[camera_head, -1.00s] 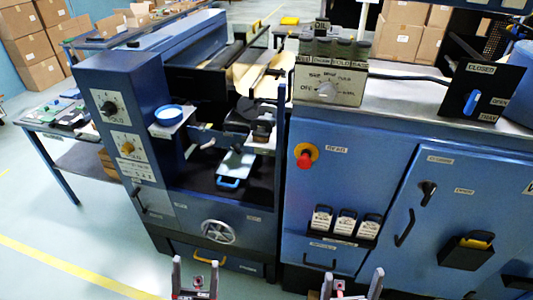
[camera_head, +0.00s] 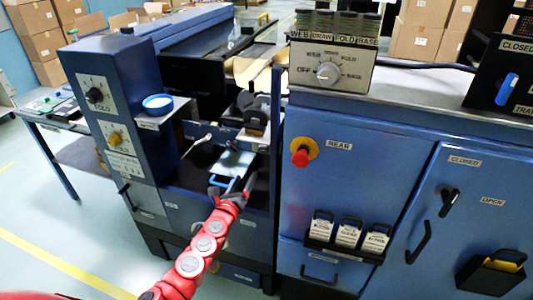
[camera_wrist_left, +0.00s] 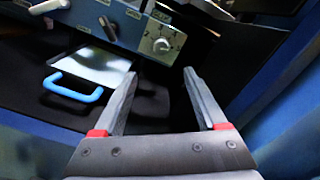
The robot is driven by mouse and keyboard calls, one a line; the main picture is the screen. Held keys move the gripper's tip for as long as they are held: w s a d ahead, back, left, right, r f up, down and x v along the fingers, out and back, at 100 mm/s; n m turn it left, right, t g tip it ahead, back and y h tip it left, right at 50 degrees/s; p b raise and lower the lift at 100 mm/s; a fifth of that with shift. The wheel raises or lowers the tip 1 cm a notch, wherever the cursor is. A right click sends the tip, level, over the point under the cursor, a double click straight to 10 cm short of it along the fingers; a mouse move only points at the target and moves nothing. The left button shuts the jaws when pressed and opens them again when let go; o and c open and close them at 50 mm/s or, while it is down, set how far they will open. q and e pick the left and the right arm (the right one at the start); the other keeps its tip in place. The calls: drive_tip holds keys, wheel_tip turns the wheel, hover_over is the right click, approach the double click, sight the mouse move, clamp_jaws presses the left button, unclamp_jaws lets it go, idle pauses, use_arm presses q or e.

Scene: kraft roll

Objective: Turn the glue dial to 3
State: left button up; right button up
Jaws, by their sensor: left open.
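In the left wrist view, a small round dial (camera_wrist_left: 160,44) with a pale knob sits on a white, marked plate inside the machine bay. It lies ahead of my left gripper (camera_wrist_left: 160,78), roughly in line with the gap between the fingers, and is not touched. My left gripper (camera_head: 237,186) also shows in the head view, open and empty at the front of the bay. My right gripper is out of view.
A blue-handled tray (camera_wrist_left: 90,68) lies left of the fingers. The left column has a black FOLD dial (camera_head: 95,95) and a yellow dial (camera_head: 114,138). A selector knob (camera_head: 327,73) and red button (camera_head: 300,158) are on the right. A blue wall (camera_wrist_left: 295,110) stands close on the right.

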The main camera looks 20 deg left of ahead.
sight(262, 150)
use_arm(q)
drive_tip(key=w+b, duration=0.1)
drive_tip(key=w, duration=0.3)
drive_tip(key=w+b, duration=0.1)
drive_tip(key=w, duration=0.4)
drive_tip(key=w+b, duration=0.1)
drive_tip(key=w, duration=0.3)
drive_tip(key=shift+w+d+f+b, duration=0.2)
drive_tip(key=shift+w+d+b, duration=0.1)
drive_tip(key=shift+b, duration=0.1)
drive_tip(key=shift+w+a+b, duration=0.1)
drive_tip(key=shift+w+b, duration=0.2)
drive_tip(key=shift+w, duration=0.05)
drive_tip(key=shift+w+b, duration=0.3)
drive_tip(key=shift+w, duration=0.3)
drive_tip(key=shift+w+d+r, duration=0.15)
drive_tip(key=shift+w+d, duration=0.1)
drive_tip(key=shift+w, duration=0.05)
clamp_jaws()
